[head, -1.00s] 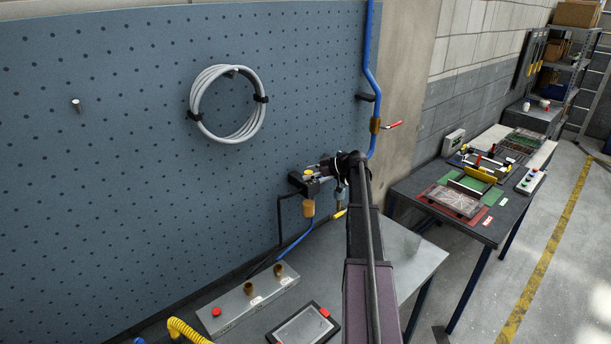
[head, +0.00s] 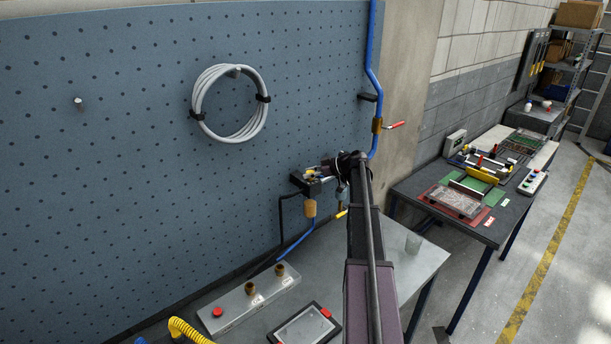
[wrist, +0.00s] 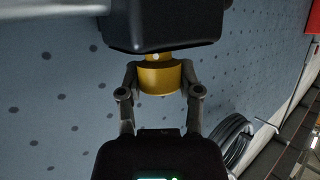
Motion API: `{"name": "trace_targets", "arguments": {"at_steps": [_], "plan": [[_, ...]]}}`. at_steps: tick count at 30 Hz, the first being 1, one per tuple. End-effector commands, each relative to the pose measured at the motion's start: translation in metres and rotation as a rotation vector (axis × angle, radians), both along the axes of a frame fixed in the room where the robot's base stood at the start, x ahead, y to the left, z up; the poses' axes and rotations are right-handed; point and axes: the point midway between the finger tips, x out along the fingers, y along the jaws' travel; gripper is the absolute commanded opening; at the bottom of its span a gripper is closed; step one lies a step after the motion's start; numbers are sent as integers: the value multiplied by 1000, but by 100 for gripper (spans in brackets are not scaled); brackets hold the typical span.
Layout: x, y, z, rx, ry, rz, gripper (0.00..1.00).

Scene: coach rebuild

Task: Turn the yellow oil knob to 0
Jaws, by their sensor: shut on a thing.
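The yellow oil knob (wrist: 158,79) is a short yellow cylinder on a dark unit (wrist: 163,24) in the wrist view. A small white mark shows on it, but no scale or 0 can be read. My gripper (wrist: 160,80) has a finger on each side of the knob and is shut on it. In the head view my gripper (head: 318,171) is at the dark unit (head: 305,184) on the pegboard, and only a bit of yellow shows there. An amber bowl (head: 310,208) hangs under the unit.
A blue pipe with a red-handled valve (head: 396,125) runs to the right of my gripper. A coiled grey hose (head: 230,103) hangs at left.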

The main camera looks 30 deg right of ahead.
Motion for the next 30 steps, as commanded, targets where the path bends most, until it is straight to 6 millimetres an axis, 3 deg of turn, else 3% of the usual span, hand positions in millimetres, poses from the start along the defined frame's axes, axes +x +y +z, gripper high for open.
{"name": "trace_targets", "arguments": {"at_steps": [20,21,24,30], "plan": [[-5,-2,-1,-3,6,-1,0],[-5,-2,-1,-4,6,0,55],[-4,-2,-1,-4,5,-1,81],[-2,-1,-1,-2,3,-1,81]]}}
